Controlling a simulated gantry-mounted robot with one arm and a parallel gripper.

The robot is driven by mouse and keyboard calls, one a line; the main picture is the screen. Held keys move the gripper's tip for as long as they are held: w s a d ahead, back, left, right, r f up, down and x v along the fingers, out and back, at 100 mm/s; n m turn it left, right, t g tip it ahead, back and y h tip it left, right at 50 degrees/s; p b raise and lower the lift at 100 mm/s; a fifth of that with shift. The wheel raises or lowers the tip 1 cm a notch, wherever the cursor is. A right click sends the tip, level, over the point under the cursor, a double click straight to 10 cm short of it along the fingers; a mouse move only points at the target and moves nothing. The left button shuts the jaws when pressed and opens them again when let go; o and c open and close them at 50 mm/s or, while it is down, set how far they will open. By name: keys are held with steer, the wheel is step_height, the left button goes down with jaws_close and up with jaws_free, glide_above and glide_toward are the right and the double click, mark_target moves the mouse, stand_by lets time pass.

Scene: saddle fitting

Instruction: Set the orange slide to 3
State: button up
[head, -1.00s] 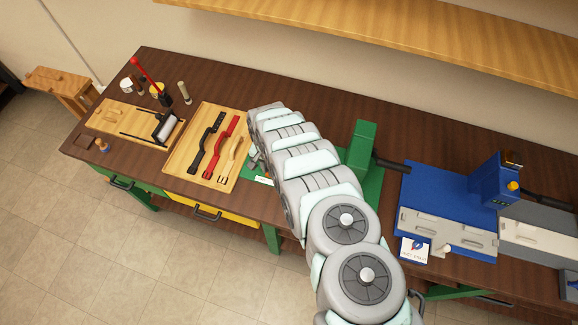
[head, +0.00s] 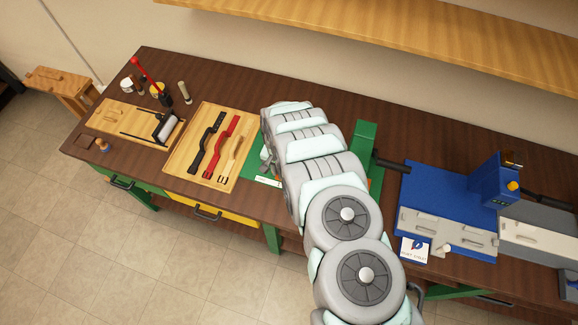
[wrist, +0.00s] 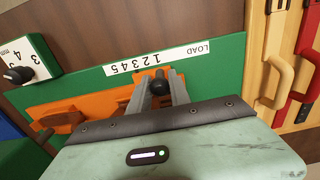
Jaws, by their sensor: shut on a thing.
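The orange slide (wrist: 85,107) lies along the green fixture (wrist: 225,55) in the wrist view. A white scale strip (wrist: 150,62) with LOAD and the numbers 1 to 5 runs just beyond the knob. The knob stands beside the numbered part, left of LOAD; the exact number it lines up with cannot be told.
A second dial (wrist: 18,73) with numbers sits at the left in the wrist view. A wooden tray (head: 178,165) with black and red handled tools lies left of the fixture. A green block (head: 364,142) and a blue machine (head: 445,190) stand to the right.

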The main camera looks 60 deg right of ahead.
steer(key=shift+s, duration=0.2)
steer(key=shift+w, duration=0.35)
stand_by(0.6)
steer(key=o, duration=0.9)
